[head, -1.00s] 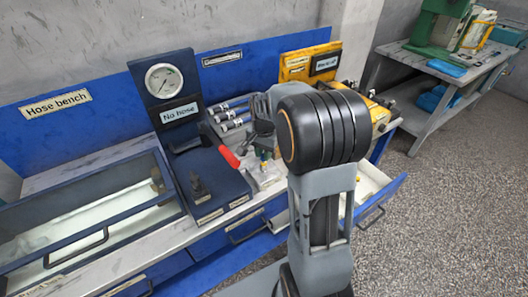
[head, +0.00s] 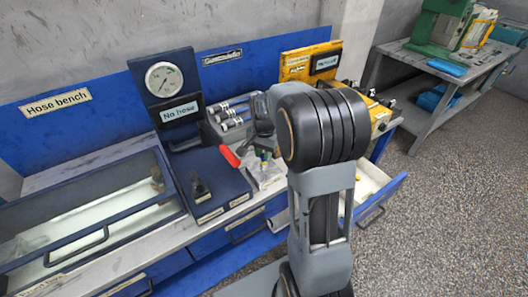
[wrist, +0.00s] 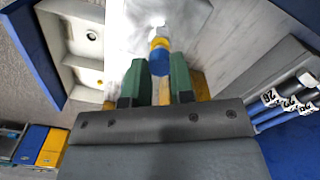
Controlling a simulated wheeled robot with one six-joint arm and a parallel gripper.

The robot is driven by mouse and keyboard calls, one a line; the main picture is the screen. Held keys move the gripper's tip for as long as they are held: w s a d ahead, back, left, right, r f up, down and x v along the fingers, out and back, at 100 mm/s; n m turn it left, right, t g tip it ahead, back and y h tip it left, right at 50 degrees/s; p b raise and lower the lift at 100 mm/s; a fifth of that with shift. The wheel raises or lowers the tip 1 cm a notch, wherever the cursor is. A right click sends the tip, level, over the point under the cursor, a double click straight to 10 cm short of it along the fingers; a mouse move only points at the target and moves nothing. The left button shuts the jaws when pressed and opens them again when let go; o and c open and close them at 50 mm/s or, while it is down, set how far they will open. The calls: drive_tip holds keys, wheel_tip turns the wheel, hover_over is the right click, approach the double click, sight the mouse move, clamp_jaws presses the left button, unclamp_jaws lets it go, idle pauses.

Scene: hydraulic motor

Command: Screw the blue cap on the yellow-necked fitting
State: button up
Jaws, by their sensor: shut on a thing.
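The blue cap (wrist: 160,63) sits between the green fingertips of my gripper (wrist: 160,72) in the wrist view, and the gripper is shut on it. The yellow neck of the fitting (wrist: 158,43) is directly beyond the cap and in line with it. The cap appears to meet the neck; how far it is threaded on cannot be told. My wrist and forearm hide most of the gripper there.
A red handle (head: 230,156) is close left of the fitting. A gauge panel (head: 164,80) reading "No hose" stands behind, with a rack of hoses (head: 232,115) beside it. An open drawer (head: 372,185) juts out at right. A glass-topped case (head: 90,225) fills the left.

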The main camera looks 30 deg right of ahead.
drive_tip(key=shift+f, duration=0.2)
drive_tip(key=m, duration=0.5)
drive_tip(key=shift+s+f+m, duration=0.1)
drive_tip(key=shift+f+m, duration=0.05)
drive_tip(key=shift+m, duration=0.25)
drive_tip(key=m+p, duration=0.1)
drive_tip(key=m, duration=0.3)
drive_tip(key=shift+m, duration=0.9)
drive_tip(key=shift+m, duration=1)
drive_tip(key=m, duration=0.3)
drive_tip(key=shift+f+m, duration=0.1)
drive_tip(key=shift+m, duration=0.3)
